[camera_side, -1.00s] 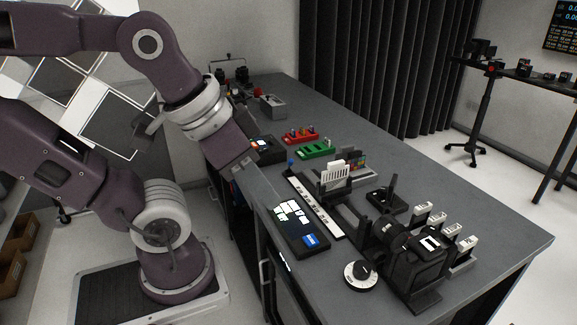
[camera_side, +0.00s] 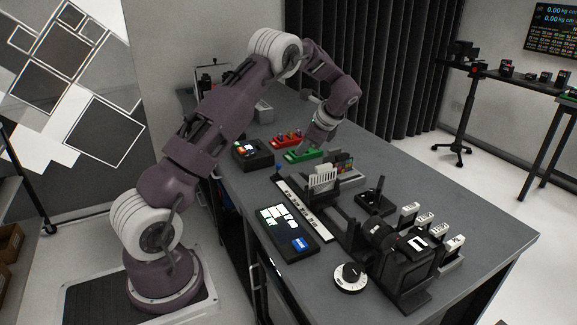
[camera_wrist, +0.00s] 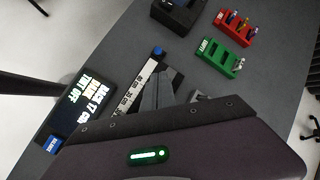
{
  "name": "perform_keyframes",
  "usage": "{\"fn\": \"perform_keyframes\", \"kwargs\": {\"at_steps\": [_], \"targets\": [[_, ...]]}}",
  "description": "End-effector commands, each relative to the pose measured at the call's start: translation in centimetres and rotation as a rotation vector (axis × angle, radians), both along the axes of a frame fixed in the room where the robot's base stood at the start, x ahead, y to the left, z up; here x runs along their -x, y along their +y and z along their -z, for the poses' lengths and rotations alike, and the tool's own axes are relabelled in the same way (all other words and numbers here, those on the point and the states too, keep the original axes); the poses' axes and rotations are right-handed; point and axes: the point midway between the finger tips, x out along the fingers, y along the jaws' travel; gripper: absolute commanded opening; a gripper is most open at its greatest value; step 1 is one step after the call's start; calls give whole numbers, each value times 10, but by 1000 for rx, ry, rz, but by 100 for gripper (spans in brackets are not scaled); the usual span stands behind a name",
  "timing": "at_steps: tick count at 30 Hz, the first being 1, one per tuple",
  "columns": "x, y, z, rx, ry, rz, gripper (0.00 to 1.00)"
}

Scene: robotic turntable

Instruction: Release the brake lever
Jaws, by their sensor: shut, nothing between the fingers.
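A black lever-like handle (camera_side: 379,188) stands up from a small black base on the table, right of the white card rack, in the side view. No label on it can be read, so I cannot tell whether it is the brake lever. My gripper (camera_side: 307,147) is above the table by the green tray, farther back than that handle and well apart from it. In the wrist view the grey fingers (camera_wrist: 158,88) look closed together and hold nothing. The handle is not clearly seen in the wrist view.
A black display panel (camera_side: 290,233) with a blue button lies near the front edge, beside a marked strip (camera_side: 309,210) with a blue knob. A green tray (camera_wrist: 222,57) and red tray (camera_wrist: 236,27) stand behind.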

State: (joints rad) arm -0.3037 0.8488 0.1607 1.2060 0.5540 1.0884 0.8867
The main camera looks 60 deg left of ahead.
Motion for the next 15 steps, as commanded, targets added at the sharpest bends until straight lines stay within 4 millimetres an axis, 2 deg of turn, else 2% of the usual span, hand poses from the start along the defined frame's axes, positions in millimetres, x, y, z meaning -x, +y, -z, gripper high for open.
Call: {"fn": "perform_keyframes", "kwargs": {"at_steps": [11, 15], "targets": [[0, 4, 5, -3, 10, 5, 0], [4, 14, 20, -1, 13, 2, 0]]}}
